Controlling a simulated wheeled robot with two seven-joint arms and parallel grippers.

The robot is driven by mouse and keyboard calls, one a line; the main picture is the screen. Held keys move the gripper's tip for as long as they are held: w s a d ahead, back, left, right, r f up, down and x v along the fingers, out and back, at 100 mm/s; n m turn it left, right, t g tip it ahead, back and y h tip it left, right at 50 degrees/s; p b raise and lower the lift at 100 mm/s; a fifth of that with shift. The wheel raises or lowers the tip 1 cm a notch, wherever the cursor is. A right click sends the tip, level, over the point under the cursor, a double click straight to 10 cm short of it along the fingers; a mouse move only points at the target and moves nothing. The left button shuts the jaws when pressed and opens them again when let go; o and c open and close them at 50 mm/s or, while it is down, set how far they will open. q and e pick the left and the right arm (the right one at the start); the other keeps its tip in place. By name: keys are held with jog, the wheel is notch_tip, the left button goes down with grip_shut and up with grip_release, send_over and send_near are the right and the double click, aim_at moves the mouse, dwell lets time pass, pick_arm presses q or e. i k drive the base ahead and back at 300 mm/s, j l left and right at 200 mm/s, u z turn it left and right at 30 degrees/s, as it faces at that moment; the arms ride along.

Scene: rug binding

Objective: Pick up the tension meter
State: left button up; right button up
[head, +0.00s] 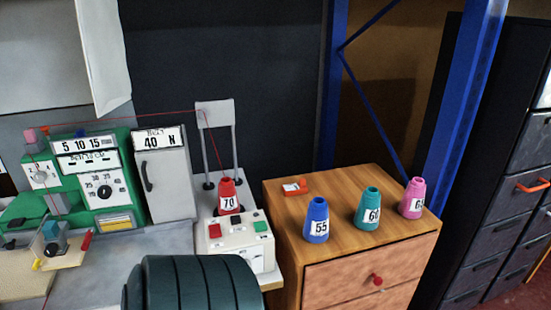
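A small red device with a white face (295,187) lies flat on the wooden cabinet top, near its back left corner. It looks like the tension meter, though it is too small for its face to be read. It lies apart from the cones around it, and nothing covers it. Neither of my grippers shows in the head view.
Blue (317,220), teal (368,209) and pink (413,198) numbered cones stand on the wooden cabinet (340,258). A dark green ribbed roll (190,285) fills the bottom. A blue post (470,70) rises behind.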

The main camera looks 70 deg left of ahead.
aim_at(301, 188)
jog(key=u, duration=2)
jog(key=i+l, duration=0.05)
